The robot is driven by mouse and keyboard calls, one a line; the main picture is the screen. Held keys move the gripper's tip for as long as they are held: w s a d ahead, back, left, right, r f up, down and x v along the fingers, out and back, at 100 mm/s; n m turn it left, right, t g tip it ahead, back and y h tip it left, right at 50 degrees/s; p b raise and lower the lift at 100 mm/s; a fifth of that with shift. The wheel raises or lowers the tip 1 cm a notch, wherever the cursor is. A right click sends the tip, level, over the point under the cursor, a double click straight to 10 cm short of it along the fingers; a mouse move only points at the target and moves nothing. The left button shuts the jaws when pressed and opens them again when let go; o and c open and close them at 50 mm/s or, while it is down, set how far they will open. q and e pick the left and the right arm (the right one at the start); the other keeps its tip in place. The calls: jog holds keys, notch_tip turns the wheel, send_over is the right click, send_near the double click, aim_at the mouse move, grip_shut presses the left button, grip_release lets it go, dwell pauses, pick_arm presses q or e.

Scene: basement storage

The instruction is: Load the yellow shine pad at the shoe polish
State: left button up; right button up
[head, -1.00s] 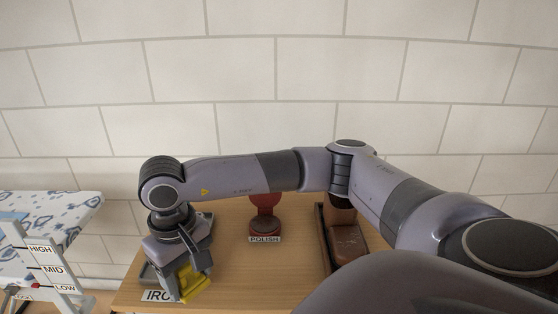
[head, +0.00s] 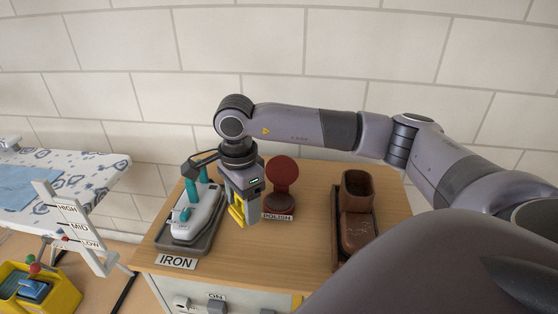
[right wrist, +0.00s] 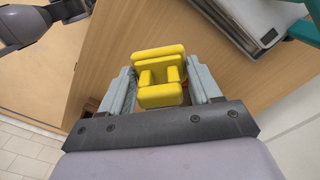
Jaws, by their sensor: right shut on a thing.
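My right gripper (head: 243,216) is shut on the yellow shine pad (head: 236,213) and holds it above the wooden table, between the iron and the polish. In the right wrist view the pad (right wrist: 160,97) sits between the two fingers of the right gripper (right wrist: 163,88). The shoe polish (head: 284,172) is a dark red round disc on a stand with a POLISH label, just right of the gripper and apart from it. My left gripper is not in view.
A white and teal iron (head: 196,218) stands on a grey tray left of the gripper. A brown boot (head: 357,215) stands in a tray at right. An ironing board (head: 85,172) and a yellow bin (head: 58,296) are at far left. The table front (head: 245,253) is clear.

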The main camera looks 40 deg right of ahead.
jog(key=w+d+r+m+p, duration=0.1)
jog(key=d+m, duration=0.4)
jog(key=m, duration=0.6)
jog(key=r+m+p, duration=0.1)
jog(key=m+p, duration=0.1)
jog(key=m, duration=1.4)
send_over(279, 200)
notch_tip(279, 200, down, 5)
jog(key=b, duration=0.4)
jog(key=shift+b, duration=0.3)
jog(key=shift+f, duration=0.2)
jog(key=shift+f+b, duration=0.15)
jog(key=shift+b, duration=0.15)
jog(key=shift+f, duration=0.1)
jog(key=shift+f+b, duration=0.3)
jog(key=shift+f, duration=0.1)
